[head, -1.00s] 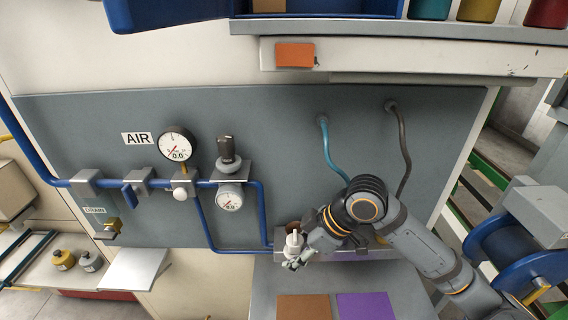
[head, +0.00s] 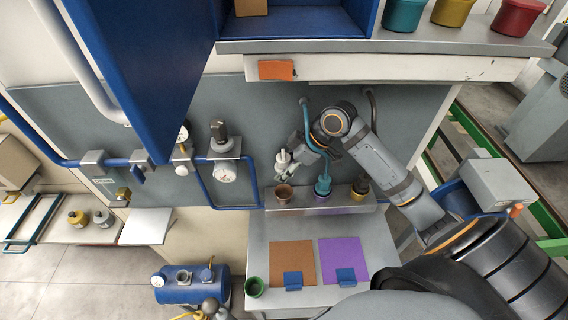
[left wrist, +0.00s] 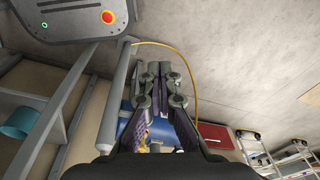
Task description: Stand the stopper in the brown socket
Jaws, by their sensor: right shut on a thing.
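The stopper (head: 283,156) is pale, small in the head view and partly covered by my right gripper. My right gripper (head: 281,173) is shut on it and holds it roughly upright. The brown socket (head: 284,195) is a small cup on the grey ledge below the wall panel. The stopper shows just above the socket in the picture; whether they touch or how far apart they are in depth, I cannot tell. My left gripper (left wrist: 160,75) shows in the left wrist view with its fingertips together and nothing seen between them.
Brown (head: 291,261) and purple (head: 343,259) mats lie on the table below. A blue cabinet (head: 135,60) hangs at upper left.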

